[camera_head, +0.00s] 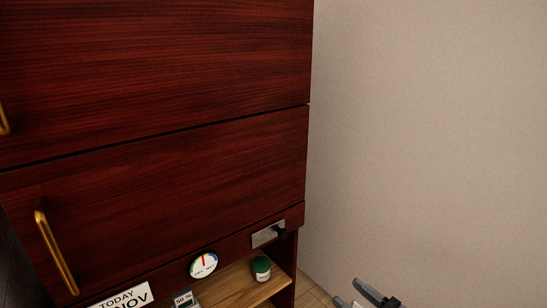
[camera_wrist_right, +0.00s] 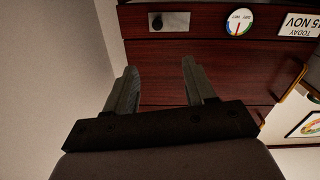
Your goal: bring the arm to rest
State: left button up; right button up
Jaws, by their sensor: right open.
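My right gripper (camera_head: 362,297) shows at the bottom edge of the head view, right of the cabinet and in front of the pale wall. In the right wrist view its two fingers (camera_wrist_right: 160,82) are spread apart with nothing between them. The fingers point toward the dark red wooden cabinet (camera_wrist_right: 180,50), which appears upside down there. My left gripper is in neither view.
The cabinet (camera_head: 160,180) has brass handles (camera_head: 55,252). An open wooden shelf (camera_head: 232,287) holds a green-lidded jar (camera_head: 261,268) and a small display (camera_head: 184,299). A round dial (camera_head: 203,265), a date sign (camera_head: 122,299) and a metal plate with a black knob (camera_head: 268,235) are above it. A bare wall (camera_head: 430,130) is at right.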

jog(key=s+a+r+m+g+h+p, duration=0.1)
jog(key=s+a+r+m+h+p, duration=0.15)
jog(key=s+p, duration=0.35)
jog(key=s+a+r+m+h+p, duration=0.1)
jog(key=s+r+p, duration=0.2)
jog(key=s+p, duration=0.3)
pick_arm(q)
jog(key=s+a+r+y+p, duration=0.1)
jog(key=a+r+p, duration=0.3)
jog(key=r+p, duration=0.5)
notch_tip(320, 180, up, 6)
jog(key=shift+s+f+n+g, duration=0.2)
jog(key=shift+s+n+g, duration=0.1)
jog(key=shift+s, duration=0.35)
pick_arm(e)
jog(key=s+d+r+m+g+h, duration=0.1)
jog(key=s+d+m+g+h, duration=0.2)
jog(key=s+d+h, duration=0.2)
jog(key=s+d, duration=0.2)
jog(key=s, duration=0.2)
jog(key=shift+r, duration=0.15)
